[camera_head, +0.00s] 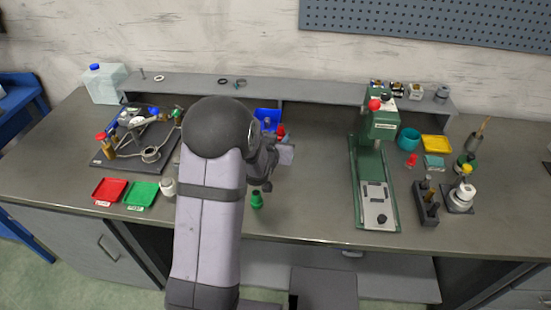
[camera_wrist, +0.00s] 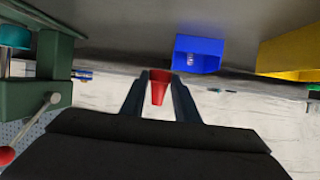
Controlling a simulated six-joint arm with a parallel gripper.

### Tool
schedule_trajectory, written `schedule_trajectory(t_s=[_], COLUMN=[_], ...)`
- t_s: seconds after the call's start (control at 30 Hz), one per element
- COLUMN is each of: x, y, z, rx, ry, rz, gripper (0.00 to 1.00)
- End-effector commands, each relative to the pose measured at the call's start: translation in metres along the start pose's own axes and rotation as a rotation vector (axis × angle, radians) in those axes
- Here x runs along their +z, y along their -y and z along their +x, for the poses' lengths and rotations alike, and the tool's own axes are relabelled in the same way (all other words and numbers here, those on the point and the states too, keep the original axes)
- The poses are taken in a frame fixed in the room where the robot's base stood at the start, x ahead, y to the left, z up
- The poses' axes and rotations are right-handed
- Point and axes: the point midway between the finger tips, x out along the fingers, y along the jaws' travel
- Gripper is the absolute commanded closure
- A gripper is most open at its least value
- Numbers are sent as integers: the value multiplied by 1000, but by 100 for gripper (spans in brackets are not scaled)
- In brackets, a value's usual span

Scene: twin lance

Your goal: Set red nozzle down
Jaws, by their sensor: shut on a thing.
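My gripper (camera_wrist: 160,76) is shut on the red nozzle (camera_wrist: 158,91), a tapered piece held between the two fingers in the wrist view. In the head view the red nozzle (camera_head: 281,131) shows as a small red spot beside my gripper (camera_head: 282,141), in front of the blue bin (camera_head: 267,114). My arm hides part of the gripper there. A green nozzle (camera_head: 257,201) stands on the bench nearer the front edge. A red tray (camera_head: 108,191) and a green tray (camera_head: 140,194) lie at the left.
The green press (camera_head: 377,170) stands right of my gripper; bare bench (camera_head: 315,180) lies between. Right of the press are a teal cup (camera_head: 409,139), a yellow tray (camera_head: 436,143) and a small red piece (camera_head: 411,160). A dark board (camera_head: 110,161) with tools lies left.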

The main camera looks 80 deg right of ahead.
Motion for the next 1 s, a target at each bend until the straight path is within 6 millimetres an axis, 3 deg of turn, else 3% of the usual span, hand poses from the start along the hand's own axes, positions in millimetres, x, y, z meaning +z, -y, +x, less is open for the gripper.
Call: schedule_trajectory(t_s=[0.23, 0.57, 1.0], x=[30, 39, 74], y=[0, 0, 0], z=[12, 16, 31], rx=[-1, -1, -1], ry=[3, 0, 0], rz=[-1, -1, 0], gripper=[93, 93, 93])
